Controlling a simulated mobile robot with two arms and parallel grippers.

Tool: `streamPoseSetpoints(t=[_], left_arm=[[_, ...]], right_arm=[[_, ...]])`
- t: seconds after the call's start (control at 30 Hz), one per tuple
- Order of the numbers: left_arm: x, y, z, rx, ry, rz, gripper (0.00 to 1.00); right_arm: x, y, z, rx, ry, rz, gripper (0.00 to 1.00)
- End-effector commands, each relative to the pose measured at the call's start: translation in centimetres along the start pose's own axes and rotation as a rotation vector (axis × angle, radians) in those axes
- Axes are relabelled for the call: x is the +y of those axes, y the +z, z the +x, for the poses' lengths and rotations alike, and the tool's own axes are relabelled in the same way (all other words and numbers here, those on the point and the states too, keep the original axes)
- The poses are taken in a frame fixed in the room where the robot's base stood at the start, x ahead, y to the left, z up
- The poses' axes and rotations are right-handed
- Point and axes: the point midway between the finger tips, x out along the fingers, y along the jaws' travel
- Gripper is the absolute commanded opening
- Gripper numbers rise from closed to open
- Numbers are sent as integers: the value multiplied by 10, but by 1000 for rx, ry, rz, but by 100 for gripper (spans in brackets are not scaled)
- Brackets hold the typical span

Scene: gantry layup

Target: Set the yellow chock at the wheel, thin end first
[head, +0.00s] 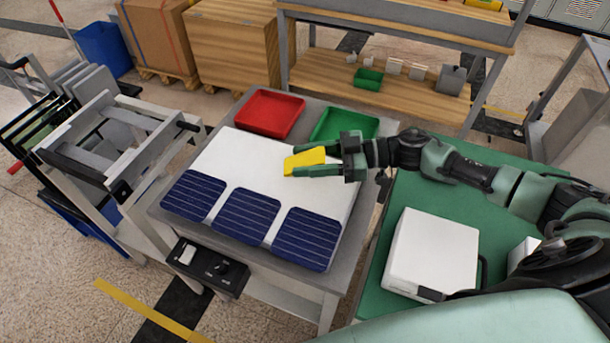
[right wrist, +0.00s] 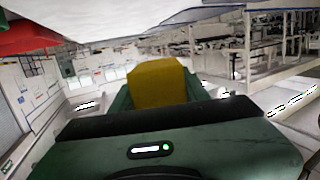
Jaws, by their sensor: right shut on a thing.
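The yellow chock (head: 306,159) is in my right gripper (head: 296,161), held above the white board on the grey table. The two green fingers lie on either side of it, and its free end points left in the head view. The yellow chock (right wrist: 157,84) also shows in the right wrist view, between the fingers beyond the dark palm. I cannot tell which end is the thin one. I cannot make out the wheel in either view. My left gripper is not in view.
The white board (head: 240,160) carries several dark blue solar cells (head: 246,215) along its front edge. A red tray (head: 270,113) and a green tray (head: 344,124) stand behind it. A metal cart (head: 120,150) stands left. A white box (head: 432,252) sits on the green surface (head: 372,280).

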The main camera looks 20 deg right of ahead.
Motion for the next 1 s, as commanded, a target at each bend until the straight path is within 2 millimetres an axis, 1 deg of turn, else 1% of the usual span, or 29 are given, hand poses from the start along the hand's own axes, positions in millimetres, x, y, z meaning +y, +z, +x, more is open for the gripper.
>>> streamPoseSetpoints(t=[0.03, 0.17, 0.4, 0.47, 0.77, 1.0], left_arm=[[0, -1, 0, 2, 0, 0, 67], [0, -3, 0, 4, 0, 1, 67], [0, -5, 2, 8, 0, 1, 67], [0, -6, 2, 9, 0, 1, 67], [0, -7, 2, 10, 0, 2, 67], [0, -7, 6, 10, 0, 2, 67]], right_arm=[[0, 7, 2, 2, -1, 2, 0], [0, 16, 3, 1, -1, -1, 0], [0, 50, 8, 1, 1, 2, 0], [0, 55, 9, 2, 0, 2, 0], [0, 57, 9, 1, -1, -1, 0], [0, 65, 10, 0, -1, -1, 0]])
